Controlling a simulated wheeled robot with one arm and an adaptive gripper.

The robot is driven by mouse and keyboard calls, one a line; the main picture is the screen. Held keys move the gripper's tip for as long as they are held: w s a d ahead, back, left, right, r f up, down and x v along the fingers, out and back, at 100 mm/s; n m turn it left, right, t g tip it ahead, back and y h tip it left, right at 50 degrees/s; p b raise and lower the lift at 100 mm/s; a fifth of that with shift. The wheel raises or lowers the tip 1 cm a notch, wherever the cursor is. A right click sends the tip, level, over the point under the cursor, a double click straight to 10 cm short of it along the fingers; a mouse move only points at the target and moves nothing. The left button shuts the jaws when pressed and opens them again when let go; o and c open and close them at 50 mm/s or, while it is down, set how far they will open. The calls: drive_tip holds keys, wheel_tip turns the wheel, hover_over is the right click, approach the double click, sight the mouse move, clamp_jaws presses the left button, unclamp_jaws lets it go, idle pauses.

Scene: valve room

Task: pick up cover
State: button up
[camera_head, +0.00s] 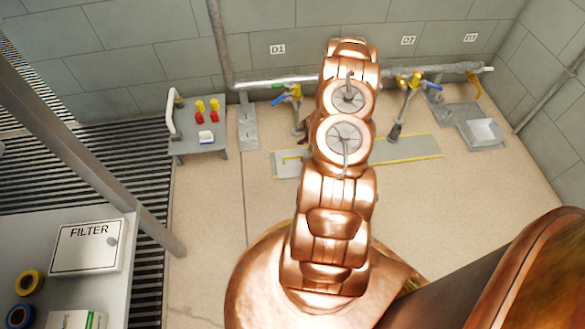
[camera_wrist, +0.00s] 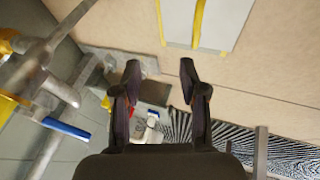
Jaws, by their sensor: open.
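A light grey floor panel with a yellow bar on it (camera_head: 283,169) lies at the left end of a yellow-edged floor strip, left of my arm. It looks like the cover. In the wrist view a pale panel with yellow strips (camera_wrist: 225,22) shows at the top, cut off by the frame, and seems to be the same one. My gripper (camera_wrist: 160,72) is open, with nothing between its fingertips. The panel is beyond the fingertips and apart from them. In the head view my arm hides most of the gripper and part of the strip.
The grey strip (camera_head: 415,147) continues right. Blue-handled (camera_head: 288,97) and yellow-handled valves (camera_head: 412,82) stand along the wall pipe. A small grey table (camera_head: 210,145) holds red and yellow items. A FILTER box (camera_head: 88,246) sits on a bench at lower left. The floor between is clear.

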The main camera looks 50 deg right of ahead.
drive_tip(key=y+b, duration=0.1)
approach(294, 157)
drive_tip(key=x, duration=0.3)
drive_tip(key=shift+n+y, duration=0.3)
drive_tip(key=b+x, duration=0.3)
drive_tip(key=x, duration=0.4)
drive_tip(key=shift+d+b, duration=0.1)
drive_tip(key=shift+b, duration=0.3)
drive_tip(key=shift+w+f, duration=0.3)
drive_tip(key=shift+f, duration=0.1)
drive_tip(key=shift+r, duration=0.1)
clamp_jaws()
